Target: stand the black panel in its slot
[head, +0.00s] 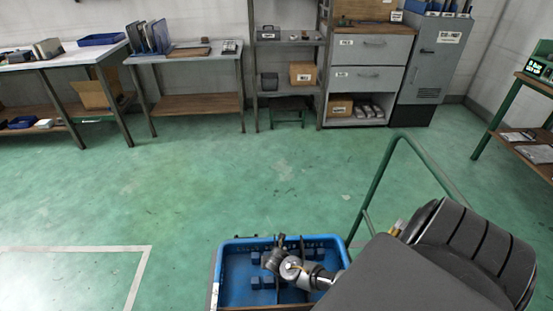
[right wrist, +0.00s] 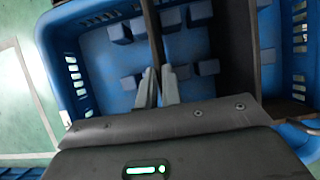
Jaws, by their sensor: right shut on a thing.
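The blue crate (head: 229,243) stands at the bottom middle of the head view, with blue blocks (head: 257,283) on its floor. My right gripper (head: 277,262) is over the crate. In the right wrist view its fingers (right wrist: 158,88) are shut on a thin dark panel, the black panel (right wrist: 153,32), seen nearly edge-on. The panel runs between blue blocks (right wrist: 119,33) on either side. I cannot tell whether its lower edge is seated in a slot. My left gripper is not in view.
A second dark panel (right wrist: 236,45) stands in the crate, right of the held one in the right wrist view. A green rail (head: 378,178) rises right of the crate. Benches (head: 185,54) and shelves line the back wall. The green floor between is clear.

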